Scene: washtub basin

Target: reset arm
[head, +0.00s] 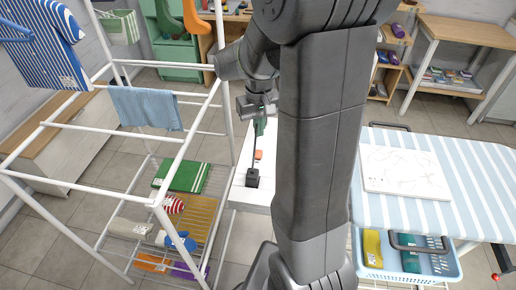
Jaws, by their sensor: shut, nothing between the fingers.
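My arm rises through the middle of the head view and bends over to the left at the top. My gripper (259,106) hangs at the end of it, small and partly hidden by my own arm links. It is shut, with nothing seen held in it. It is above or in front of a narrow white surface (240,193), where a black item with a thin upright rod (252,178) and a small orange item (258,154) stand. I cannot tell the exact gap below the gripper.
A white drying rack (150,200) with cloths and shelves of folded items stands close on the left. On the right are a striped ironing board (480,180) with a white board (405,172) on it, and a blue basket (440,268) below. A wooden table (465,30) stands behind.

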